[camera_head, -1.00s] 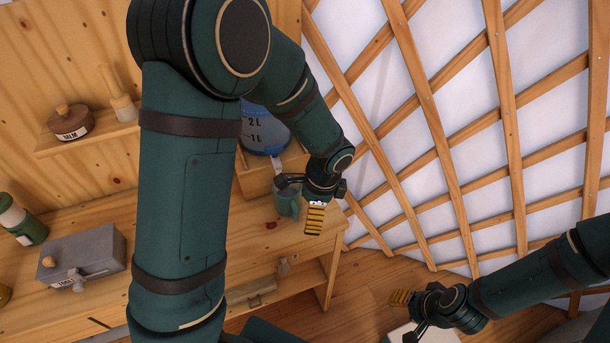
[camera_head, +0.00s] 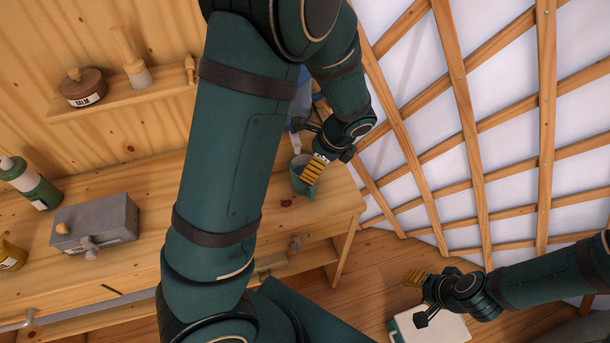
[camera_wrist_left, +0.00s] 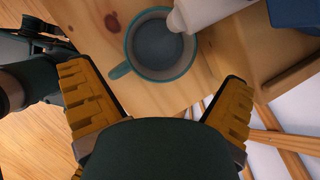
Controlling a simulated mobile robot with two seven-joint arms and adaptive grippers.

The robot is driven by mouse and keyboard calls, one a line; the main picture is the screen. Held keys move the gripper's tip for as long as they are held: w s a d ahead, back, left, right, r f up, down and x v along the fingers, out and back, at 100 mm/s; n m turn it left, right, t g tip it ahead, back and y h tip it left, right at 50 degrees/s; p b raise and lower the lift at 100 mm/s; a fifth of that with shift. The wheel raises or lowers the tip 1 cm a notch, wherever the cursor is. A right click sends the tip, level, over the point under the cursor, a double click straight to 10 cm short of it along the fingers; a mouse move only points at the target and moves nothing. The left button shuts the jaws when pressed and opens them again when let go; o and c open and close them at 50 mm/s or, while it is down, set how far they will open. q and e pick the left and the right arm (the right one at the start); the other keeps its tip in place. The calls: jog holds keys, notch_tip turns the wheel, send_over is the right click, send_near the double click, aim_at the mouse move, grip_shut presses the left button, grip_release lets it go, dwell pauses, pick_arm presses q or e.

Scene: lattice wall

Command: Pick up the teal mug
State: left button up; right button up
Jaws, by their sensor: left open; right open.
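The teal mug (camera_head: 298,180) stands upright near the right end of the wooden workbench, partly hidden behind my left gripper (camera_head: 314,168) in the head view. In the left wrist view the mug (camera_wrist_left: 158,60) shows from above, seemingly empty, with its handle toward the lower left. My left gripper (camera_wrist_left: 160,108) is open, its yellow ribbed fingers on either side of the view; the mug appears just beyond them, not clasped. My right gripper (camera_head: 418,298) is open and empty, low at the right, well away from the mug.
A white spout-like object (camera_wrist_left: 200,12) overlaps the mug's rim in the wrist view. A grey box (camera_head: 95,222), a green bottle (camera_head: 38,190) and a yellow mug (camera_head: 12,256) stand farther left on the bench (camera_head: 150,195). The lattice wall (camera_head: 480,130) rises at the right.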

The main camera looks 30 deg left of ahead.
pick_arm(q)
jog(key=b+x, duration=0.1)
jog(key=x, duration=0.4)
jog(key=shift+a, duration=0.15)
jog(key=c, duration=1.1)
